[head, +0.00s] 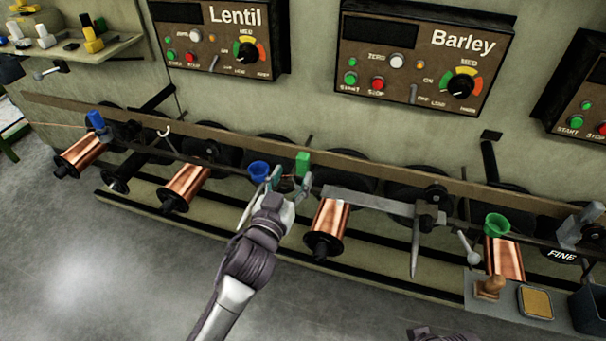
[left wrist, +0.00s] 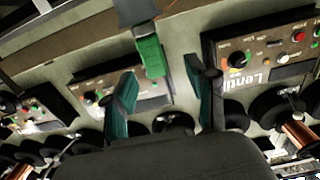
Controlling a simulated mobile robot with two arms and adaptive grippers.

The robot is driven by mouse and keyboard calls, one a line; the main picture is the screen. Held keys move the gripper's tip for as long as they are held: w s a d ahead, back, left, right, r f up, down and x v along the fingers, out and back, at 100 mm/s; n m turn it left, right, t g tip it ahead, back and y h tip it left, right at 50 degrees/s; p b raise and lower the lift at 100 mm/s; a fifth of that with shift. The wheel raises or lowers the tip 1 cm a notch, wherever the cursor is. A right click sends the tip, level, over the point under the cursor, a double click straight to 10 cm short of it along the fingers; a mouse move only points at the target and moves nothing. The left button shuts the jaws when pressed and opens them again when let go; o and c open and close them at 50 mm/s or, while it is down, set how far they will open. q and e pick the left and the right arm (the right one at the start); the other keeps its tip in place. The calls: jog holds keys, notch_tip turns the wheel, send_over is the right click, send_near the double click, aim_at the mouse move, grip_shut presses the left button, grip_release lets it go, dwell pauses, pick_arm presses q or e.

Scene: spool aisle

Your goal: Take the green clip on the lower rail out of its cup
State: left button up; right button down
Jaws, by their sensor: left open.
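The green clip (head: 303,162) stands upright at the lower rail, right of a blue cup (head: 259,171). My left gripper (head: 289,183) is open just in front of and below the clip. In the left wrist view, the green clip (left wrist: 150,57) shows between the two spread fingers of my left gripper (left wrist: 161,80), near their tips, with a gap on each side. A dark grey piece (left wrist: 135,12) adjoins it at the top of that view. Whether a cup surrounds the clip's lower end cannot be told.
Copper spools (head: 328,218) sit along the rack on both sides. A grey bar (head: 368,201) and lever lie close on the right. A green cup (head: 497,225) is farther right, a blue clip (head: 96,118) far left. The floor in front is clear.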

aim_at(301, 167)
pick_arm(q)
jog(key=shift+w+d, duration=0.25)
jog(key=shift+w, duration=0.3)
jog(key=shift+d+f+b+x, duration=0.15)
jog(key=shift+b+x, duration=0.2)
jog(key=shift+x, duration=0.85)
jog(key=shift+d+f+b+x, duration=0.15)
jog(key=shift+b+x, duration=0.2)
jog(key=shift+x, duration=0.8)
jog(key=shift+s+r, duration=0.1)
jog(key=shift+s, duration=0.05)
grip_shut()
pick_arm(e)
jog(key=shift+v, duration=0.85)
